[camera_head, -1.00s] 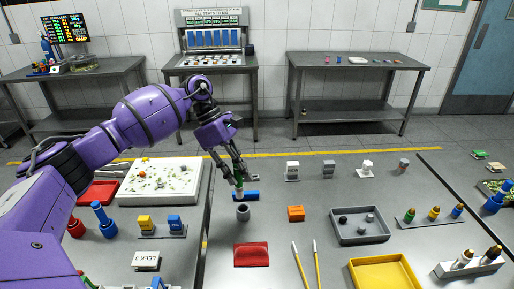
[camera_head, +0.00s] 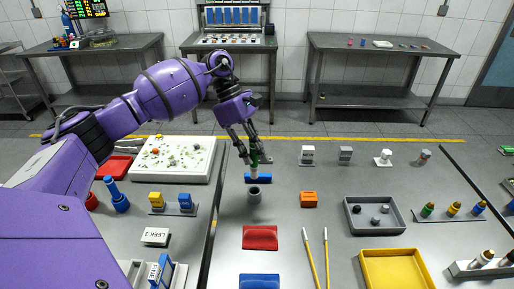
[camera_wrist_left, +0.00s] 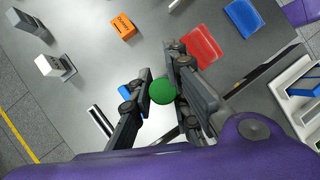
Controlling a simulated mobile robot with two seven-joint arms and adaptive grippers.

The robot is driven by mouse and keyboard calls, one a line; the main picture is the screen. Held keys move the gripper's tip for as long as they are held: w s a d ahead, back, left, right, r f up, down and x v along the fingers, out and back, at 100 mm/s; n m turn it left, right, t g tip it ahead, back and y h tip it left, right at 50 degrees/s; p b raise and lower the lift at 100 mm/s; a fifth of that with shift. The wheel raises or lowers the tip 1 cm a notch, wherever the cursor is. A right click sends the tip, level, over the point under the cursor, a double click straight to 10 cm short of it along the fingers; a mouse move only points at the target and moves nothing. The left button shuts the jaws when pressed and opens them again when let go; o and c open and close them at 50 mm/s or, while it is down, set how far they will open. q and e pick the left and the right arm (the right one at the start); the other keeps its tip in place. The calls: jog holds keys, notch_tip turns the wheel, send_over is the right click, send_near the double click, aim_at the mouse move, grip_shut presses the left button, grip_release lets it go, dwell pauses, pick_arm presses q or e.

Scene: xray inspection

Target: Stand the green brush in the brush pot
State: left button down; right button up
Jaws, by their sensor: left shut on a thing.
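The green brush (camera_head: 254,159) is upright between the fingers of my left gripper (camera_head: 252,154), which is shut on it. In the left wrist view its round green end (camera_wrist_left: 162,91) shows between the fingertips (camera_wrist_left: 160,86). The brush pot, a small grey cylinder (camera_head: 254,195), stands on the table. In the head view it is just below and nearer than the gripper, and the brush appears apart from it. The brush's lower end is hard to make out against the blue block behind. I cannot identify the pot in the left wrist view. My right gripper is not in view.
A blue block (camera_head: 260,178) lies just behind the pot. An orange block (camera_head: 308,199) is to its right and a red pad (camera_head: 260,237) in front. Two yellow sticks (camera_head: 309,258), a grey tray (camera_head: 352,226) and a yellow tray (camera_head: 368,282) lie further right.

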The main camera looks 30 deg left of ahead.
aim_at(257, 166)
pick_arm(q)
jog(key=shift+f, duration=0.65)
jog(key=shift+f+b, duration=0.8)
jog(key=shift+f, duration=0.85)
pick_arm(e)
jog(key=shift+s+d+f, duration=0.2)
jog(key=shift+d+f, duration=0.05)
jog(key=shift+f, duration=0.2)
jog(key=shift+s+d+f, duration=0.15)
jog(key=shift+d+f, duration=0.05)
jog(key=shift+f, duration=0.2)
pick_arm(q)
jog(key=shift+b, duration=0.4)
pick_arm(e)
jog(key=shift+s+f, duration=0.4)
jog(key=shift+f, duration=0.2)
pick_arm(q)
jog(key=shift+f, duration=0.15)
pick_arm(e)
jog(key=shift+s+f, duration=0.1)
pick_arm(q)
jog(key=shift+f, duration=0.35)
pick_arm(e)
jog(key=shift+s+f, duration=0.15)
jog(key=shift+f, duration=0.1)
